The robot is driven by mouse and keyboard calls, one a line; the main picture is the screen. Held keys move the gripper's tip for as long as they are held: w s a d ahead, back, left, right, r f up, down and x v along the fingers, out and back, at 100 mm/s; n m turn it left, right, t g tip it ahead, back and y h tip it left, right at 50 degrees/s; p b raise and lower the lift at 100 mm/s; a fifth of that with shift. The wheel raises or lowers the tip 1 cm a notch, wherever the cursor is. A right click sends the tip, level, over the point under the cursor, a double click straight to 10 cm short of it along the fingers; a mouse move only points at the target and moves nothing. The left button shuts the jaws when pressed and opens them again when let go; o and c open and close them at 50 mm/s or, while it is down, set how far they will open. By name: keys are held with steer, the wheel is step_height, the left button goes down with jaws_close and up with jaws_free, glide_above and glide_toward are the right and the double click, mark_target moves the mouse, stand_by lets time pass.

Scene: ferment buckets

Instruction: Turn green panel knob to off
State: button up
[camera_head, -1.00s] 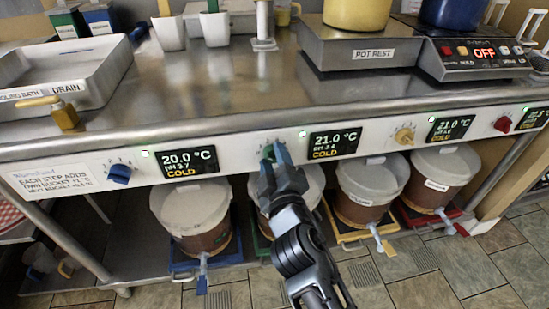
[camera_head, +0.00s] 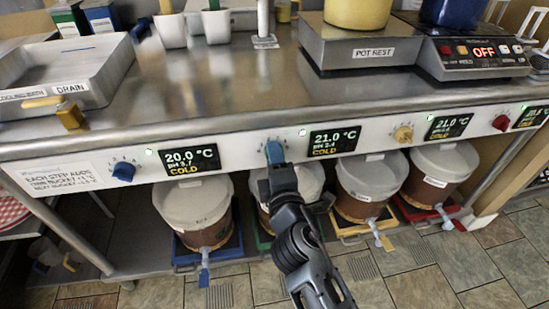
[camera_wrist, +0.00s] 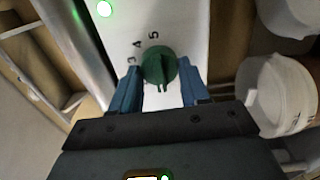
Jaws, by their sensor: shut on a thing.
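The green knob (camera_wrist: 159,67) sits on the white panel strip in the wrist view, with the printed marks 3, 4 and 5 beside it. Its raised grip points toward the bottom of that view. My gripper (camera_wrist: 160,75) has its blue fingers on either side of the knob and is shut on it. In the head view my gripper (camera_head: 274,152) is at the panel, left of the second display (camera_head: 335,142), which reads 21.0 °C and COLD. There the fingers hide the green knob.
Blue (camera_head: 123,171), yellow (camera_head: 403,134) and red (camera_head: 501,123) knobs sit along the same panel (camera_head: 80,165). Lidded buckets (camera_head: 195,205) stand below on coloured trays. The steel counter (camera_head: 200,90) overhangs just above the panel.

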stand_by(0.4)
steer(key=o, duration=1)
steer(key=shift+v, duration=3.95)
